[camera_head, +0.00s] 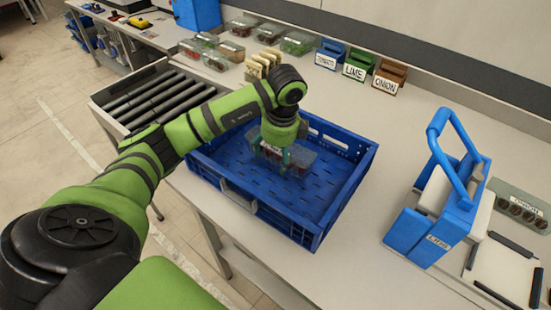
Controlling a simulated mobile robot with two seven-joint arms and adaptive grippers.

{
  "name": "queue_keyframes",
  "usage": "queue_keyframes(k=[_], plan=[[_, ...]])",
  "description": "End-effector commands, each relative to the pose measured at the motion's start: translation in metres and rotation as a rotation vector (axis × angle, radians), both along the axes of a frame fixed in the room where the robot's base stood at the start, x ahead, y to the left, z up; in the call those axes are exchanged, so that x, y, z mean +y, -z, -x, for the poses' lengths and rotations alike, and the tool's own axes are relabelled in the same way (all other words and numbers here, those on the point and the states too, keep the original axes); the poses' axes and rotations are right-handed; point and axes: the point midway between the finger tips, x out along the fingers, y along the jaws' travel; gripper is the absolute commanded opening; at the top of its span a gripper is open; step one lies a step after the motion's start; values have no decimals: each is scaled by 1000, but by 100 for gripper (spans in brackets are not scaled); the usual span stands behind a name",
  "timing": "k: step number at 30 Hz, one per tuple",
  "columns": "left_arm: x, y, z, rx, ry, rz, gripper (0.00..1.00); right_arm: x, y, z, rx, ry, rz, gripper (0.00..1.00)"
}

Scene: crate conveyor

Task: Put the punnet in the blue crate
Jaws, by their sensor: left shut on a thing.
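The blue crate (327,223) stands on the light worktop, with a grey latch on its front wall. My left arm reaches over its left side from the left. My left gripper (270,158) points down inside the crate's outline and is shut on the punnet (299,158), a clear box with dark contents. The punnet is in the rear half of the crate's opening, partly hidden by the gripper. I cannot tell whether it touches the crate floor. The rest of the crate floor that shows is bare. My right gripper is not in view.
A roller conveyor (160,92) adjoins the crate at the left. Several other punnets (297,43) stand along the back. Small blue, green and brown labelled bins (358,62) stand behind the crate. A blue handled carrier (432,225) stands at the right, with clear worktop between it and the crate.

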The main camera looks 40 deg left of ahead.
Motion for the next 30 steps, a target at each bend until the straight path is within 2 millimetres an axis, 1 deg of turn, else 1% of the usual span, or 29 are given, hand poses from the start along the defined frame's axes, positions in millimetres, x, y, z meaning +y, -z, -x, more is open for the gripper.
queue_keyframes(k=[1,3,6,17,18,19,30], plan=[[-1,7,2,6,1,1,44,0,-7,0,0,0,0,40],[-1,17,1,5,0,2,44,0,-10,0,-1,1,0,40],[-1,25,0,1,2,1,44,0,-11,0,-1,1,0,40],[-1,31,0,1,2,0,44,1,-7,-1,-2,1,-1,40],[-1,30,0,1,2,0,90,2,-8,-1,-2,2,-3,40],[-1,30,0,1,2,0,100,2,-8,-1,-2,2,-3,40],[-1,29,0,1,1,1,100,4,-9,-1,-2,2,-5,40]])
